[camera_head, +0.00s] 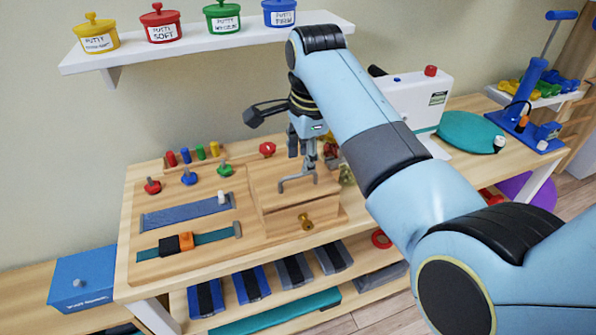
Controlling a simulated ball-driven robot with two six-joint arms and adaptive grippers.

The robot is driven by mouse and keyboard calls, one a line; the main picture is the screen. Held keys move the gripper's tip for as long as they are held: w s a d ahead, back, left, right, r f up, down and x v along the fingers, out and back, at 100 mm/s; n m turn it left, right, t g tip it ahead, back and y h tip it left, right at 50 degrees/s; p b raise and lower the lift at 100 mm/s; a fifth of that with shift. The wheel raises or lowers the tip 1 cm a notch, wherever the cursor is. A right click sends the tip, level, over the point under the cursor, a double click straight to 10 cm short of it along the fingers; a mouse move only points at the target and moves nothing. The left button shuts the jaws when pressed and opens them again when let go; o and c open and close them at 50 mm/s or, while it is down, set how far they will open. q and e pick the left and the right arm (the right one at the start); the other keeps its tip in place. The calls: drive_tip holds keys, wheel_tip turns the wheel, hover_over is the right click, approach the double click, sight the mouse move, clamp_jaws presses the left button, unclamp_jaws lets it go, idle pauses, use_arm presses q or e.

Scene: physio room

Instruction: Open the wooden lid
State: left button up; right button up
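The wooden lid (270,183) is the flat top of a box on the wooden board, and it looks closed. A grey metal handle (296,181) stands on it near its front. A drawer front with a brass knob (305,221) is below the lid. My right gripper (303,158) points down over the lid, just behind and above the handle. Its fingers look apart, with nothing clearly between them. I cannot tell whether a fingertip touches the handle. My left gripper is not in view.
The board holds coloured pegs (200,151), knobs, a blue strip (180,214) and a teal strap (205,237) left of the box. A shelf (210,44) with putty pots is above. A white box (425,98) and teal disc (470,132) stand right.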

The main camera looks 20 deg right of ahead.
sight(299, 187)
drive_tip(key=f, duration=0.3)
drive_tip(key=w+f, duration=0.1)
drive_tip(key=f, duration=0.1)
drive_tip(key=shift+a+f, duration=0.1)
drive_tip(key=shift+f, duration=0.3)
drive_tip(key=shift+w, duration=0.1)
drive_tip(key=c, duration=0.6)
drive_tip(key=shift+f, duration=0.15)
clamp_jaws()
